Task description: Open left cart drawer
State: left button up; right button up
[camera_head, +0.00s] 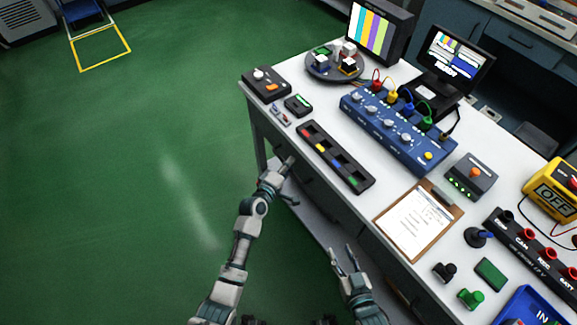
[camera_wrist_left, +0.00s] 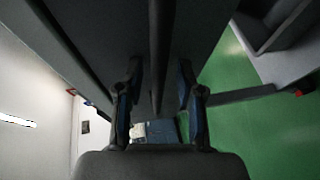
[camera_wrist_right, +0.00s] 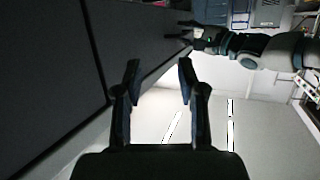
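The cart's dark front with its drawers (camera_head: 322,197) runs below the white worktop. My left gripper (camera_head: 287,168) is at this front, near its left part. In the left wrist view, a dark bar, apparently a drawer handle (camera_wrist_left: 158,55), stands between the fingers of my left gripper (camera_wrist_left: 160,95). The fingers are apart, with a gap on each side of the bar. No open drawer shows. My right gripper (camera_head: 345,258) is open and empty, lower along the front. In the right wrist view it (camera_wrist_right: 158,85) faces along a dark panel (camera_wrist_right: 70,70).
The worktop (camera_head: 290,145) carries a tray of coloured pieces (camera_head: 335,157), a clipboard (camera_head: 418,222), a blue panel (camera_head: 398,128) and two monitors. The green floor (camera_head: 130,180) left of the cart is clear. A grey lower shelf (camera_head: 300,222) sticks out below the front.

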pick_arm(q)
jog(key=shift+a, duration=0.15)
grip_shut()
pick_arm(e)
jog(key=shift+a, duration=0.15)
pick_arm(q)
jog(key=shift+s+a, duration=0.1)
